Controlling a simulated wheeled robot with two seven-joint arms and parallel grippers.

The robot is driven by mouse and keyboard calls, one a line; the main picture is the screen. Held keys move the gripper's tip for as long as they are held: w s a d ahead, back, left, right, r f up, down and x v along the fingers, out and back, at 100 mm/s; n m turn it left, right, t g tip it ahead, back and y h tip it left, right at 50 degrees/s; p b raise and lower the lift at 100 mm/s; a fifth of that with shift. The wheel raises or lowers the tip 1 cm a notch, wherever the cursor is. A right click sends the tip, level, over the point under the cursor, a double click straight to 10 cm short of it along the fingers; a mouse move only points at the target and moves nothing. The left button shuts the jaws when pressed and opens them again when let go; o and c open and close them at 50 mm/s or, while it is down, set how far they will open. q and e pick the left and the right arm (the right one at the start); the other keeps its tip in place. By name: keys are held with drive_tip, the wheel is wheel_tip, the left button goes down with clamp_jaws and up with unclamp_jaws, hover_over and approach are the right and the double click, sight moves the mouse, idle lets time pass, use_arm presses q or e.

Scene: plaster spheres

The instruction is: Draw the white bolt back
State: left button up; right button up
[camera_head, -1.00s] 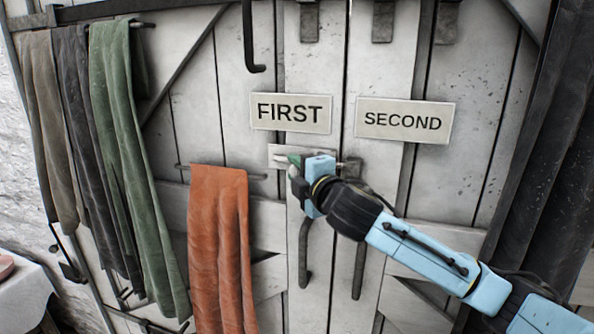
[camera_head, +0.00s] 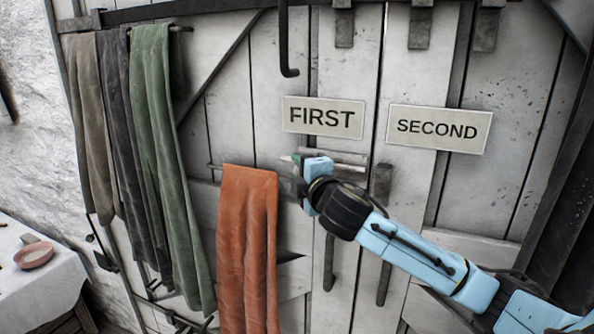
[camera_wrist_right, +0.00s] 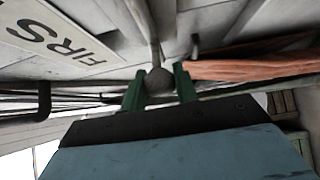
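The white bolt (camera_head: 345,158) is on the grey-white plank door, just below the FIRST sign (camera_head: 322,117); most of it is hidden behind my right gripper. My right gripper (camera_head: 295,168) is at the left part of the bolt, just above the orange cloth. In the right wrist view, a round grey knob (camera_wrist_right: 159,80) sits between its two green fingers (camera_wrist_right: 160,88), which close against both sides of it. My left gripper is not in view.
An orange cloth (camera_head: 247,245) hangs from a rail close below my right gripper. Green (camera_head: 170,150) and dark cloths hang at the left. The SECOND sign (camera_head: 438,129) is to the right. A dark bracket (camera_head: 381,180) and dark handles (camera_head: 329,262) are on the door.

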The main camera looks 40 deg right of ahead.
drive_tip(key=o, duration=0.4)
drive_tip(key=shift+w+a, duration=0.1)
drive_tip(key=shift+a, duration=0.05)
drive_tip(key=shift+s+a+f, duration=0.1)
drive_tip(key=shift+s, duration=0.5)
drive_tip(key=p+v, duration=0.5)
drive_tip(key=v, duration=0.7)
drive_tip(key=shift+s, duration=0.1)
